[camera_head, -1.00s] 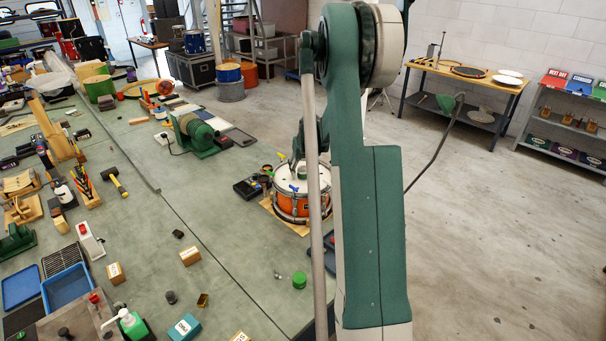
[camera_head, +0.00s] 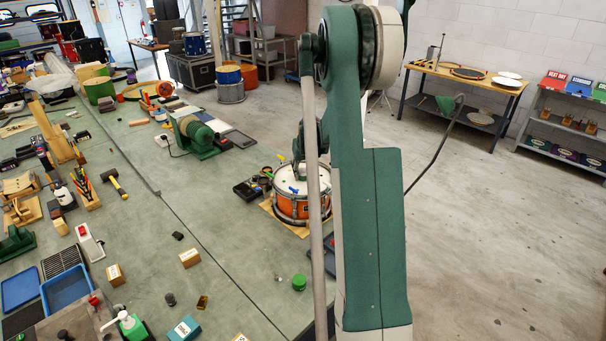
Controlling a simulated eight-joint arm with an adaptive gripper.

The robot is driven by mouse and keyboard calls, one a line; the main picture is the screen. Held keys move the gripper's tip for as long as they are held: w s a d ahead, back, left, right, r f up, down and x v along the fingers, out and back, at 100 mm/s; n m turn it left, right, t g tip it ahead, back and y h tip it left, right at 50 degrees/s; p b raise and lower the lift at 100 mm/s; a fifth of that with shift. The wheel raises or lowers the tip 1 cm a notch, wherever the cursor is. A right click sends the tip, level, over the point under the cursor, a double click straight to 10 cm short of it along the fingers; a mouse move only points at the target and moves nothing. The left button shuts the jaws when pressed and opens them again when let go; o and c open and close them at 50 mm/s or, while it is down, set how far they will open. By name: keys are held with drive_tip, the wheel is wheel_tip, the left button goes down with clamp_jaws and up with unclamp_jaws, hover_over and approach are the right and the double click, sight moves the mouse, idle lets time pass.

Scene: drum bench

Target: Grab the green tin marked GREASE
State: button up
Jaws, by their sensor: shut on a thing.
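A small round green tin (camera_head: 299,284) stands on the bench near its right edge, just left of my arm's thin rod. Its marking is too small to read. My gripper (camera_head: 300,173) is mostly hidden behind my own arm, over the white head of an orange drum (camera_head: 289,207). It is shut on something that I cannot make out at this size. The green tin on the bench is well apart from my gripper, nearer the camera.
The drum stands on a wooden board, with a dark tray (camera_head: 247,190) beside it. Small boxes (camera_head: 189,258), a teal box (camera_head: 184,328) and a blue bin (camera_head: 67,291) lie left of the tin. The bench between the boxes and the drum is mostly clear.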

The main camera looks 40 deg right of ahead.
sight(303, 171)
drive_tip(key=shift+r+b, duration=0.3)
drive_tip(key=shift+r, duration=4.65)
